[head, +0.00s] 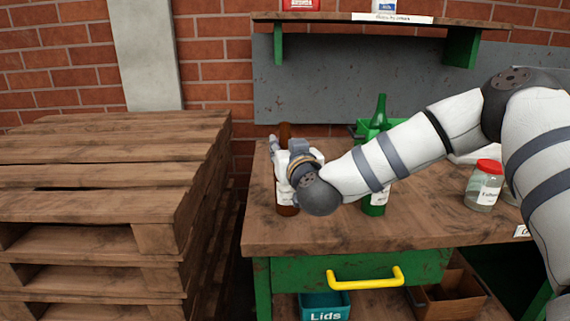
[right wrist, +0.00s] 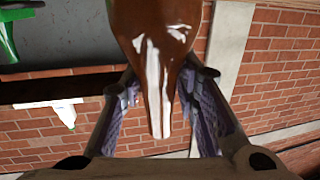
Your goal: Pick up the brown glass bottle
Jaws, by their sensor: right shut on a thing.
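The brown glass bottle (head: 287,209) is upright near the left end of the wooden bench, largely hidden behind my right gripper (head: 286,160). Its brown top shows above the gripper and its base below. I cannot tell whether the base touches the bench. In the right wrist view the brown bottle (right wrist: 160,35) fills the upper middle, with the two fingers of my right gripper (right wrist: 160,85) closed against its sides. My left gripper is not in view.
A green bottle (head: 380,109) stands behind my right forearm, by a green crate (head: 362,126). A red-lidded jar (head: 485,187) is at the right. Wooden pallets (head: 110,190) are stacked left of the bench (head: 330,228). A shelf (head: 340,18) hangs above.

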